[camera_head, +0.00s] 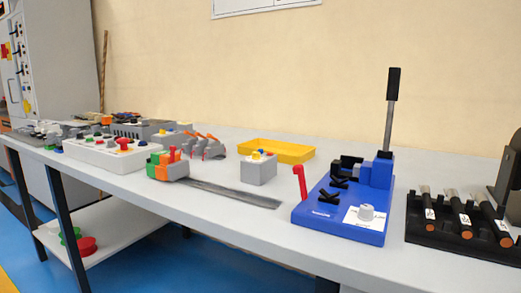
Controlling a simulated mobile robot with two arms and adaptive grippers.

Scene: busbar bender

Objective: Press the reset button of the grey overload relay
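A small grey box (258,171), which looks like the overload relay, stands upright on the table (235,212) near the middle of the view. Yellow and blue parts and a white patch show on its top; they are too small to tell which is the reset button. A similar grey unit (172,140) with small blue and yellow parts stands farther back left. Neither of my grippers shows in this view.
A blue bender (335,226) with a tall black-handled lever and red handle stands right. A yellow tray (276,151) is behind. A white control box (115,154), terminal blocks (167,168) and flat bar (235,194) lie left. A black rack (460,240) is far right.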

